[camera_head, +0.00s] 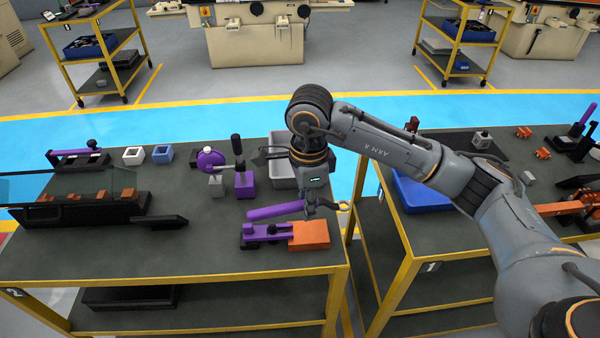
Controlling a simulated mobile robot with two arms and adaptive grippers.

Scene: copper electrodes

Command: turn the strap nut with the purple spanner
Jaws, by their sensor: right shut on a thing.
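My right gripper (318,203) points down over the front right of the left table and is shut on the purple spanner (276,211). The spanner's purple handle sticks out to the left of the fingers, and a grey metal end shows to their right. Below it, a purple strap (262,231) lies on a dark base beside an orange copper block (309,236). A small dark knob or nut on the strap is too small to make out clearly. The spanner appears above the strap and apart from it. My left gripper is not in view.
A blue tray (420,194) sits on the right table. The left table's front middle is clear.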

